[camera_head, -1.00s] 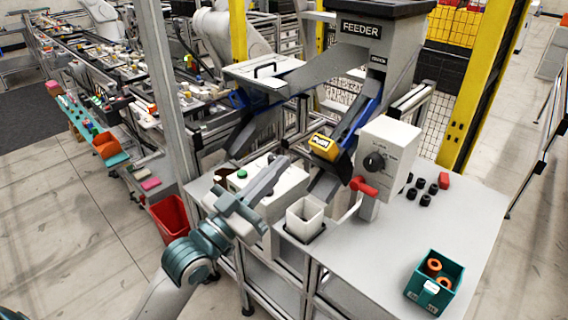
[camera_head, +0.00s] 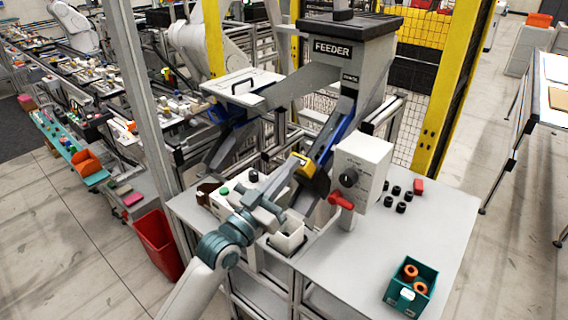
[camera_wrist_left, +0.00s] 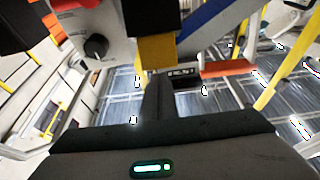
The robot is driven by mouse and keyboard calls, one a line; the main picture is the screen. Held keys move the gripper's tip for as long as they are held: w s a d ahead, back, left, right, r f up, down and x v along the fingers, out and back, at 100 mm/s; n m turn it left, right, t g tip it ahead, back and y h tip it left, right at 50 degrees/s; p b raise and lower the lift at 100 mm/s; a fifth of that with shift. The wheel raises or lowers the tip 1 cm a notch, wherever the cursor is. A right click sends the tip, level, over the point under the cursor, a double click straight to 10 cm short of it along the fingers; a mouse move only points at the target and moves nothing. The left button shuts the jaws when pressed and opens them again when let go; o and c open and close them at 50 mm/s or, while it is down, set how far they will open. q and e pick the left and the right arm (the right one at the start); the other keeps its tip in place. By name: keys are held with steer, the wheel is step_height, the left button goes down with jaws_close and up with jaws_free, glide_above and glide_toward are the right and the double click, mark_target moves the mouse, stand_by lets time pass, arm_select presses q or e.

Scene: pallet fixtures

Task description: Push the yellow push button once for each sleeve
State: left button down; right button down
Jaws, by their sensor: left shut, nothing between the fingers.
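A yellow block (camera_head: 304,167), which I take for the yellow push button, sits at the lower end of the blue-sided feeder chute (camera_head: 333,128). It also shows in the left wrist view (camera_wrist_left: 156,52), just beyond the fingers. My left gripper (camera_head: 277,188) is shut and empty, left of and below the yellow block in the head view; contact cannot be told. In the wrist view its dark fingers (camera_wrist_left: 156,98) point toward the block. Orange ring-shaped sleeves (camera_head: 411,272) lie in a teal bin (camera_head: 428,283) at the front right; two show. My right gripper is out of view.
A grey control box (camera_head: 364,165) with a black knob and red handle (camera_head: 341,201) stands right of the chute. A white open cup (camera_head: 290,236) is beside my left wrist. Several black caps and a red piece lie behind right. The table's front right is mostly clear.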

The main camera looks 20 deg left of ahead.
mark_target(301, 172)
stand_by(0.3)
arm_select(q)
steer(key=w+f+b, duration=0.1)
steer(key=f+b, duration=0.1)
steer(key=f, duration=0.1)
steer(key=w+d+f+b, duration=0.1)
steer(key=shift+w+f, duration=0.2)
steer(key=shift+w, duration=0.15)
steer(key=shift+w+f, duration=0.1)
steer(key=shift+f, duration=0.1)
stand_by(0.6)
